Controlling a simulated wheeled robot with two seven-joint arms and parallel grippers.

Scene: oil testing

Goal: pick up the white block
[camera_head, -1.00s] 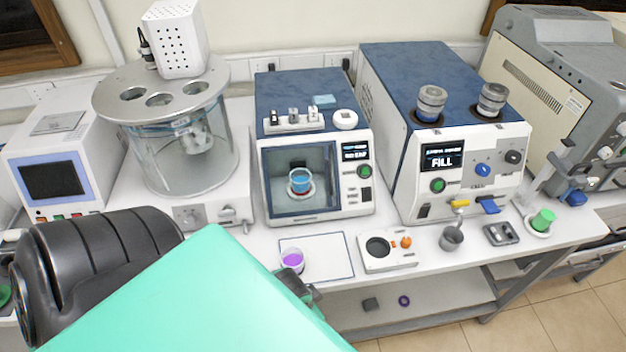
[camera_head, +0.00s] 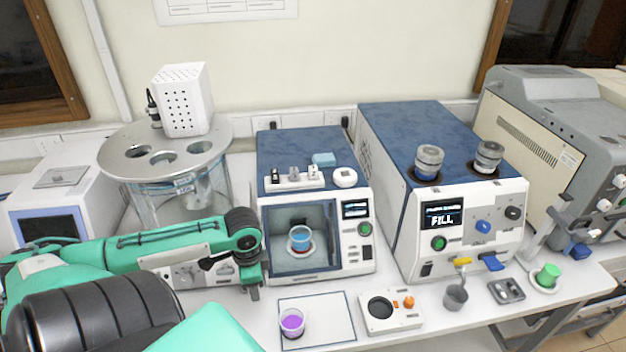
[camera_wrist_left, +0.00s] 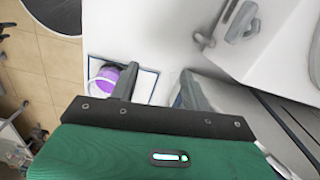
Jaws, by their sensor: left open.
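Two things could be the white block, and I cannot tell which is meant. One is a white perforated block (camera_head: 182,98) on top of the round glass bath (camera_head: 165,150) at left. The other is a low white holder (camera_head: 294,180) with small pieces on it, on the blue-topped middle machine (camera_head: 300,147). My left gripper (camera_head: 252,290) is low in front of that machine, well below both. In the left wrist view the gripper (camera_wrist_left: 157,90) is open and empty, fingers over the bench. My right gripper is out of view.
A cup of purple liquid (camera_head: 292,323) stands on a white mat (camera_head: 325,308), close to my left gripper. A white tray (camera_head: 388,315) lies to its right. The FILL machine (camera_head: 440,160), a grey cup (camera_head: 455,297) and a green cup (camera_head: 547,276) are farther right.

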